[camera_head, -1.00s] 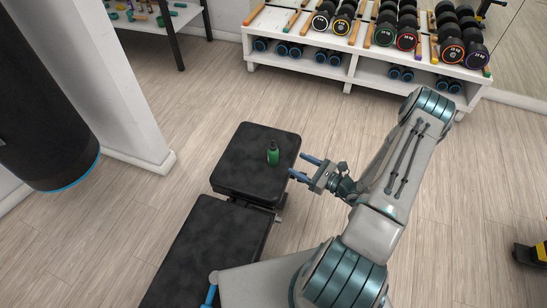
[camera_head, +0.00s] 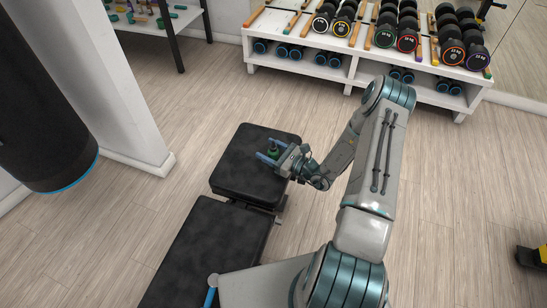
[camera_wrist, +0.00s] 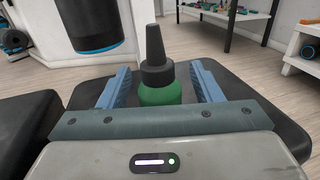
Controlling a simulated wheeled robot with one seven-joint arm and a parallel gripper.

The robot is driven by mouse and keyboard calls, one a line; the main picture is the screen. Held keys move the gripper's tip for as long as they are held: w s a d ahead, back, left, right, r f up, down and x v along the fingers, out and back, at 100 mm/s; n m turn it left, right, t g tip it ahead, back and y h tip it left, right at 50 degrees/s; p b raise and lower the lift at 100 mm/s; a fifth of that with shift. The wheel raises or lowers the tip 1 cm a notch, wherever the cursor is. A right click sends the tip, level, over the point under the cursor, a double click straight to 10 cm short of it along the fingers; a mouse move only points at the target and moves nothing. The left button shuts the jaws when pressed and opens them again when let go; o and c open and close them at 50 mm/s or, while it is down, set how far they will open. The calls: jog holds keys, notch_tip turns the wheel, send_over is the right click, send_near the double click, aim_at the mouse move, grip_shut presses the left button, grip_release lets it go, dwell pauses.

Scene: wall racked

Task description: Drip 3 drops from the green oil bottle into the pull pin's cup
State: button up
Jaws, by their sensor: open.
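The green oil bottle (camera_wrist: 160,93) stands upright on the black bench seat (camera_head: 240,172), with a dark pointed nozzle on top. It also shows in the head view (camera_head: 273,152), partly hidden by my gripper. My gripper (camera_head: 265,154) is open, its two blue fingers on either side of the bottle. In the wrist view my gripper (camera_wrist: 160,88) has a visible gap between each finger and the bottle. The bottle's lower part is hidden behind the gripper body. I cannot make out the pull pin or its cup in either view.
A white rack (camera_head: 360,68) with several dumbbells stands at the back. A black punching bag (camera_head: 45,120) hangs at the left beside a white pillar (camera_head: 125,90). A dark-legged shelf (camera_head: 178,40) holds small items. Open floor lies right of the bench.

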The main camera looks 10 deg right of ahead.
aim_at(270, 147)
jog(key=c, duration=1.1)
jog(key=shift+r, duration=0.65)
notch_tip(270, 147, up, 3)
jog(key=shift+r+p, duration=0.1)
jog(key=shift+p, duration=0.65)
jog(key=s+d+r, duration=0.2)
jog(key=d, duration=0.1)
jog(key=s+d+r+p, duration=0.1)
jog(key=s+d+r, duration=0.1)
jog(key=d, duration=0.1)
jog(key=s+d+r, duration=0.2)
jog(key=d, duration=0.1)
jog(key=shift+s+d+r+p, duration=0.25)
jog(key=shift+s+d+p, duration=0.05)
jog(key=shift+d+p, duration=0.05)
